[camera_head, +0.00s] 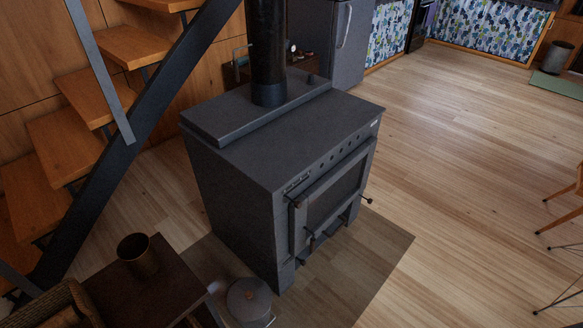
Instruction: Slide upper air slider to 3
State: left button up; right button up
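A dark grey wood stove (240,195) stands in the middle of the head view, its front turned to the lower right. Small markings (297,183) sit at the left end of its upper front edge, too small to read. A row of small dark holes runs along that edge to the right. Below is a framed glass door (335,195) that looks shut. A rod with a round knob (368,200) sticks out at the door's right side. I cannot tell which part is the upper air slider or its setting. Neither of my grippers is in view.
A black flue pipe (268,50) rises from the stove top. Wooden stairs (65,145) with a dark stringer stand at left. A dark side table (145,290) with a cup (138,254) and a lidded pot (248,300) are near the front. Open wooden floor (450,170) lies right.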

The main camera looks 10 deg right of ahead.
aim_at(298, 204)
jog(key=i+l, duration=0.35)
jog(key=i+l+u, duration=0.1)
jog(key=i+l, duration=0.25)
jog(key=i, duration=0.25)
